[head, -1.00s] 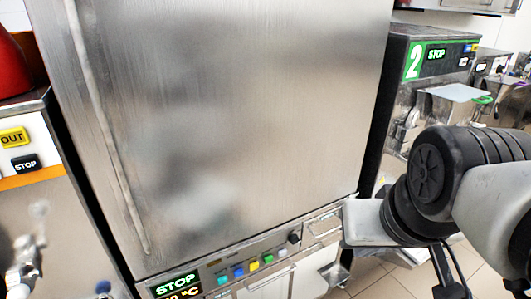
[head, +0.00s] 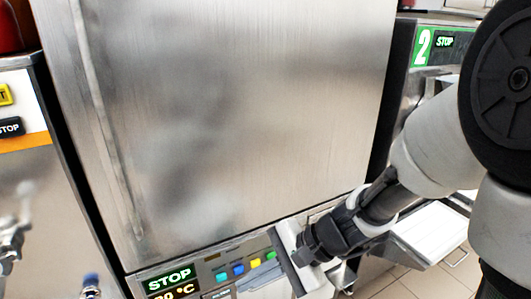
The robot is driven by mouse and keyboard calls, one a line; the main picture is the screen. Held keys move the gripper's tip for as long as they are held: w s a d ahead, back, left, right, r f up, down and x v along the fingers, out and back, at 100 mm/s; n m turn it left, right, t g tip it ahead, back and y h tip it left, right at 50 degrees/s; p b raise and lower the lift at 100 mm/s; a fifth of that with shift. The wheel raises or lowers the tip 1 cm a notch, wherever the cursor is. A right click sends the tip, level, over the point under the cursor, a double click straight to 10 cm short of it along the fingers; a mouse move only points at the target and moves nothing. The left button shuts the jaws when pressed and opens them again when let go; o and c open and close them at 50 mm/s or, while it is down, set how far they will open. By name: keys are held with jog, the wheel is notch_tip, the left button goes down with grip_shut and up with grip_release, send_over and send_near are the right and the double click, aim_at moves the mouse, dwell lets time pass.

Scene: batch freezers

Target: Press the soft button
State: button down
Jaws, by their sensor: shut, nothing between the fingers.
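The control panel (head: 215,264) of the near machine runs along the bottom of its steel front in the head view. It carries a row of small coloured buttons: a cyan button (head: 222,279), a blue button (head: 238,269), a yellow button (head: 254,263) and a green button (head: 271,256). Their labels are too small to read, so I cannot tell which is the soft one. My gripper (head: 283,262) is in front of the panel's right part, just right of the green button. It is shut and empty. Its fingertips are hard to make out, and I cannot tell whether it touches the panel.
A lit display (head: 170,278) left of the buttons reads STOP with a temperature below. The tall steel front (head: 220,120) rises above the panel. Another machine (head: 433,45) marked 2 stands at the right. A machine with an orange stripe (head: 25,141) stands at the left.

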aim_at(221, 277)
jog(key=w+a+f+m+t+y+b, duration=0.1)
jog(key=w+a+f+m+t+b, duration=0.1)
jog(key=f+m, duration=0.5)
jog(key=w+a+f+m+t+y+b, duration=0.1)
jog(key=w+f+m+b, duration=0.3)
jog(key=f, duration=1.4)
jog(key=w+m+t, duration=0.1)
jog(key=m, duration=0.3)
jog(key=shift+a, duration=0.4)
jog(key=shift+w, duration=0.15)
jog(key=w+a, duration=0.4)
jog(key=w, duration=0.3)
jog(key=shift+w+a, duration=0.2)
jog(key=shift+a, duration=0.1)
jog(key=shift+w+a, duration=0.2)
jog(key=shift+w, duration=0.15)
